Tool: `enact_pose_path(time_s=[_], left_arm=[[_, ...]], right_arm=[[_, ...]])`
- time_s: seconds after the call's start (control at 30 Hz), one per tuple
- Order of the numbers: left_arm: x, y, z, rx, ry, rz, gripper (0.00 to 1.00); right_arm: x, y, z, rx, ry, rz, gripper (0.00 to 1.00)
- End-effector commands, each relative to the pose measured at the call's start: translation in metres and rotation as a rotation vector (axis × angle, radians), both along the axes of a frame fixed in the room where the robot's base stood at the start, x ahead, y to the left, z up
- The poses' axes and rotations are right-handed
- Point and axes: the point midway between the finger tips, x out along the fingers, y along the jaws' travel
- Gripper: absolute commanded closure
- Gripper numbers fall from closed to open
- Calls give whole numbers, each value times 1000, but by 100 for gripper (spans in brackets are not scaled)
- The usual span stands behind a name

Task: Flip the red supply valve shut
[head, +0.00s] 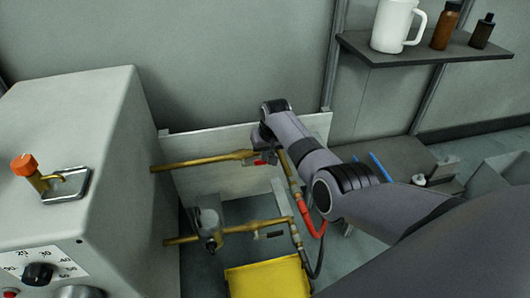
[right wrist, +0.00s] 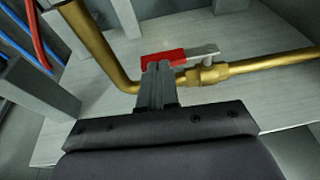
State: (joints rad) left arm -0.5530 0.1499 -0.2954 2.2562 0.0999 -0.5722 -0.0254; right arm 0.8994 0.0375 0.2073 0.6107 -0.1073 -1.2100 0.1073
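The red supply valve handle (head: 260,163) shows as a small red patch at the right end of the upper brass pipe (head: 200,163), partly hidden by my right gripper (head: 264,156). In the right wrist view the red handle (right wrist: 163,58) lies roughly along the brass pipe (right wrist: 270,64), joined by a metal lever to the valve body (right wrist: 203,75). My right gripper (right wrist: 157,68) has its fingers together, with the tips at the red handle, overlapping it in view. I cannot tell whether they touch. My left gripper is not in view.
A grey cabinet (head: 75,130) with an orange-knobbed lever (head: 24,165) stands at left. Below are a lower brass pipe (head: 240,227), a red hose (head: 310,229) and a yellow bin (head: 268,280). A shelf (head: 440,48) with a white mug (head: 394,25) and bottles is upper right.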

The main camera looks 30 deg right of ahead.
Motion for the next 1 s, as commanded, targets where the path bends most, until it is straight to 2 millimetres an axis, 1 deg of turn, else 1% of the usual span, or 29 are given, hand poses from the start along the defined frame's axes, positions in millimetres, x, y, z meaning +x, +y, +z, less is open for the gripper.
enact_pose_path(time_s=[0.33,0.47,0.77,1.0], left_arm=[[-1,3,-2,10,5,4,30],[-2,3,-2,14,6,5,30],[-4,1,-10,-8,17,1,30],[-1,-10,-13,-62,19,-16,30]], right_arm=[[-1,-3,-5,71,-16,-2,100],[-2,-5,-10,71,-15,1,100],[-3,-11,-30,69,-16,0,100],[-3,-12,-47,70,-16,1,100]])
